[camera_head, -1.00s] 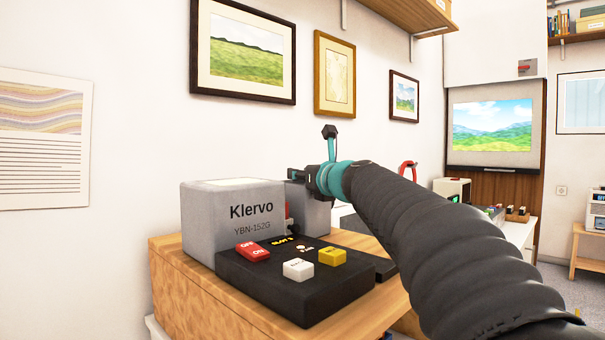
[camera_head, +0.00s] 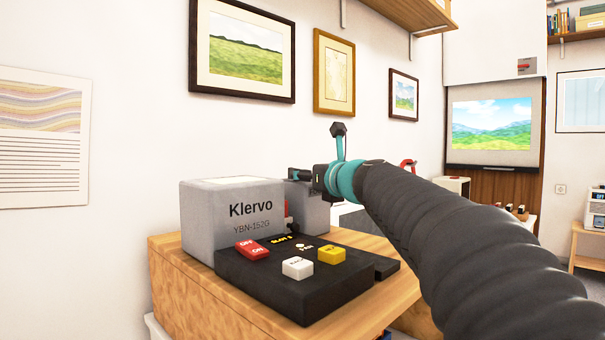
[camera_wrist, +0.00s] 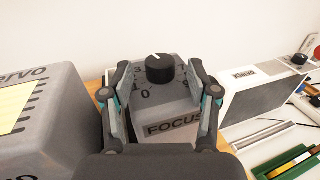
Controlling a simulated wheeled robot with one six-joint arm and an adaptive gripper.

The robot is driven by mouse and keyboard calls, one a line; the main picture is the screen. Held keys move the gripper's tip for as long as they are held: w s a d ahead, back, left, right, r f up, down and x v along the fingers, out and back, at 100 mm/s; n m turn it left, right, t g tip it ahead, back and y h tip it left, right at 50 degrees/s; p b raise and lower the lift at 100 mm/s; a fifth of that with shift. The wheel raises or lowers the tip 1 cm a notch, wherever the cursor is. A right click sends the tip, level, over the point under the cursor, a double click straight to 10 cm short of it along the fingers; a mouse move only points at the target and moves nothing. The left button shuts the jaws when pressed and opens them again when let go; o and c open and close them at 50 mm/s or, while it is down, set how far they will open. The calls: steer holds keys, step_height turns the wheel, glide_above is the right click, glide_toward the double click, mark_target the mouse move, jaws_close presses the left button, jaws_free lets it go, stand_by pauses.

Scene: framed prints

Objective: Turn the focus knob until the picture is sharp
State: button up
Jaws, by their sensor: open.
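The focus knob (camera_wrist: 160,69) is a round black dial with a white pointer mark on a grey box (camera_wrist: 166,118) labelled FOCUS. Its pointer faces the far side, slightly left; some scale numbers are hidden. My gripper (camera_wrist: 158,76) is open, with one finger to each side of the knob and visible gaps. In the head view my gripper (camera_head: 300,175) is above the grey focus box (camera_head: 312,212), and the knob is hidden. The picture (camera_head: 491,124) on the far wall screen shows green hills and blue sky; its fine sharpness is hard to judge.
The grey Klervo projector (camera_head: 232,220) stands left of the focus box on a wooden cabinet (camera_head: 190,290). A black panel (camera_head: 265,290) with red, white and yellow switches lies in front.

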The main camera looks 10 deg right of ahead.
steer(key=v, duration=0.9)
